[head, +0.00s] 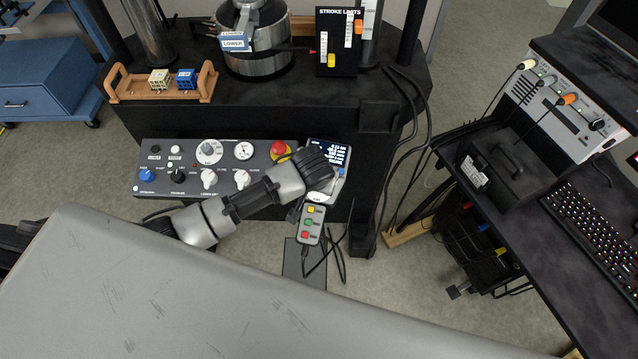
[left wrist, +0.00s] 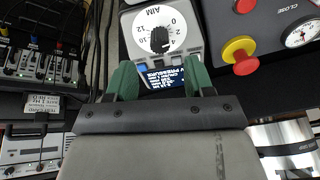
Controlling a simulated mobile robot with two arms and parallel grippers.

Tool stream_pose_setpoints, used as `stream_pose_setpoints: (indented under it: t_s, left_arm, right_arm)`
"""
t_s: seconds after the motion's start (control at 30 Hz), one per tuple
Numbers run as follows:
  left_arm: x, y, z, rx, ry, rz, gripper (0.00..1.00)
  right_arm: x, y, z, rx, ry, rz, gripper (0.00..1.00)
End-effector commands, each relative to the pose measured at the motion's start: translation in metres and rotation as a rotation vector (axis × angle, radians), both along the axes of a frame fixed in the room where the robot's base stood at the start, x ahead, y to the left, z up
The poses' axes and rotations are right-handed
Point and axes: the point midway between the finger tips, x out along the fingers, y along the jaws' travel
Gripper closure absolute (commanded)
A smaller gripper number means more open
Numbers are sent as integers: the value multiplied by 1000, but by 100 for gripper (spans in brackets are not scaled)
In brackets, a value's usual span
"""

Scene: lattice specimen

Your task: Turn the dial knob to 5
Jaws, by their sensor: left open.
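A white dial with numbers (left wrist: 142,22) and a black dial knob (left wrist: 160,39) at its centre is at the top of the left wrist view. It is on a light grey unit with a lit display (left wrist: 166,80), which also shows in the head view (head: 328,153). The knob's exact setting is too small to read. My left gripper (left wrist: 160,80) is open, its two green fingers apart on either side of the display, with the knob beyond the tips and nothing between them. In the head view my left wrist (head: 318,168) covers part of the unit, hiding the knob. My right gripper is not seen.
A control panel (head: 150,157) with several knobs and a red mushroom button (head: 281,149) lies left of the unit. A button pendant (head: 311,224) hangs just below it. Black cables (head: 412,100) run down on the right. A wooden tray (head: 118,88) sits on the bench behind.

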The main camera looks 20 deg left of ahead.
Motion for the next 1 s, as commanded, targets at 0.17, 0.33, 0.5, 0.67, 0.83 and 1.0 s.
stream_pose_setpoints:
  t_s: [0.17,0.33,0.5,0.67,0.83,1.0]
  left_arm:
    - [12,2,-29,1,1,0,47]
    - [21,3,-49,0,0,0,47]
    - [24,4,-58,-1,0,-1,47]
    - [25,4,-60,-1,-1,-1,47]
    - [25,4,-60,-1,-1,-1,49]
    - [25,4,-60,-1,-1,-1,75]
  right_arm:
    - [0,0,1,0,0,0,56]
    - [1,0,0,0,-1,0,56]
    - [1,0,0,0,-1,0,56]
    - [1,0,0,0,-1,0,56]
    - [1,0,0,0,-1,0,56]
    - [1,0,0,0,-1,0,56]
